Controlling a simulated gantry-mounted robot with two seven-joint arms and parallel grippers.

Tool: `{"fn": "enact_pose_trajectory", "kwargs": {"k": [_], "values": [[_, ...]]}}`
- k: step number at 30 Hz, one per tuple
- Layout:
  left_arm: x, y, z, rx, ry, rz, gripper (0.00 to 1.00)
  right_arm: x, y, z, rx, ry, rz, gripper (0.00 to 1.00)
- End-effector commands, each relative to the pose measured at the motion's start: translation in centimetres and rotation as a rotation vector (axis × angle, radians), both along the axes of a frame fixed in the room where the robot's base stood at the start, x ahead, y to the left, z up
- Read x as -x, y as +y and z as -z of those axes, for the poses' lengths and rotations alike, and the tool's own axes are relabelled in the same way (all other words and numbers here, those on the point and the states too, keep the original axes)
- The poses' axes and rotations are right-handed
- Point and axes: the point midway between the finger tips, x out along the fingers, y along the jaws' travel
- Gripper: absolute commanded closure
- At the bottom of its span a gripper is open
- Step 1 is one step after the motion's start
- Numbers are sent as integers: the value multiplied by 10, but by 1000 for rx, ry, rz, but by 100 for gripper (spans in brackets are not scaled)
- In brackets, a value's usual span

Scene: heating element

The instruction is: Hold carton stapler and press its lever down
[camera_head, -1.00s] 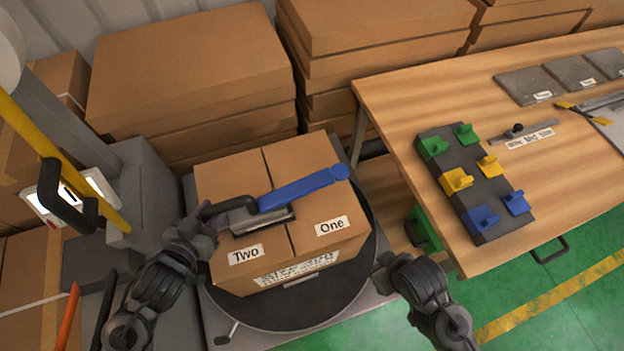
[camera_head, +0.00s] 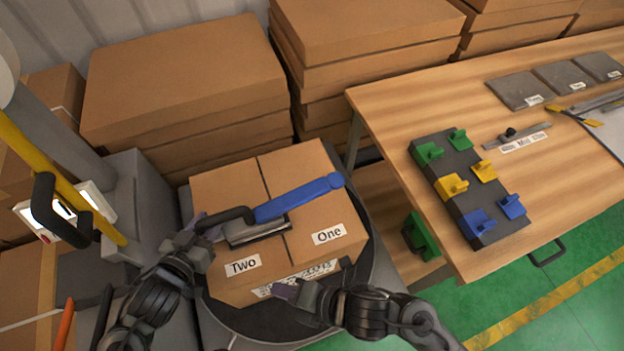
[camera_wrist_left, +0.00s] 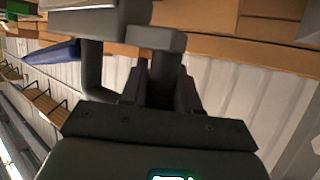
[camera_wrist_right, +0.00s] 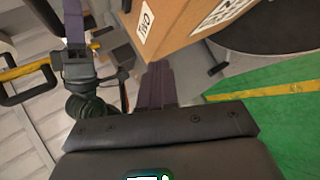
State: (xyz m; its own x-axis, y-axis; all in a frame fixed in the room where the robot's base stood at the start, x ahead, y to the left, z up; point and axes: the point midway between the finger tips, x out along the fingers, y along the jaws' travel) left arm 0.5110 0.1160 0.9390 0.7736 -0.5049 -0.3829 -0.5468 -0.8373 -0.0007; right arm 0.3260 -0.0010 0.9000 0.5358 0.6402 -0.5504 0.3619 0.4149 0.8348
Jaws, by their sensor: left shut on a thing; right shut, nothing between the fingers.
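The carton stapler has a blue lever (camera_head: 298,199), a black handle (camera_head: 228,215) and a grey metal base (camera_head: 256,231). It lies on top of the carton (camera_head: 318,164), across the seam, with the lever raised toward the right. My left gripper (camera_head: 204,226) is shut on the black handle at the carton's left edge; the handle also shows between its fingers in the left wrist view (camera_wrist_left: 158,75). My right gripper (camera_head: 280,289) is shut and empty in front of the carton's front face, below the stapler. In the right wrist view its closed fingers (camera_wrist_right: 157,85) point toward the carton corner.
The carton stands on a dark round turntable (camera_head: 375,262). A wooden table (camera_head: 400,92) at the right holds a dark block (camera_head: 466,170) with coloured clips. Stacked cartons (camera_head: 185,75) fill the back. A yellow post (camera_head: 95,205) stands at the left.

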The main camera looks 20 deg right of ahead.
Motion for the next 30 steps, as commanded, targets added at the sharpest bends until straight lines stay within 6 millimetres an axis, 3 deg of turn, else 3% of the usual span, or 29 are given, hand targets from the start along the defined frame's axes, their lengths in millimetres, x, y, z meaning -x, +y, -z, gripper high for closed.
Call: {"fn": "enact_pose_trajectory", "kwargs": {"k": [1, 4, 7, 11, 15, 20, 26, 30], "values": [[0, 0, 0, 0, 0, 0, 100, 2, 20, -12, 36, -127, -158, 100], [0, 0, 0, 0, 0, 0, 100, 17, 49, -25, 100, -339, -432, 100], [0, 0, 0, 0, 0, 0, 100, 31, 65, -31, 163, -521, -670, 100], [0, 0, 0, 0, 0, -1, 100, 45, 70, -30, 249, -715, -939, 100], [0, 0, 0, 0, 0, -1, 100, 50, 61, -22, 348, -872, -1192, 100], [0, 0, 0, 0, 0, -1, 100, 41, 35, -13, 478, -984, -1430, 100], [0, 0, 0, 0, 0, -1, 100, 8, -10, -12, 666, -1033, -1645, 100], [0, 0, 0, 0, 0, -1, 100, -25, -46, -22, 820, -1020, -1726, 100]]}}
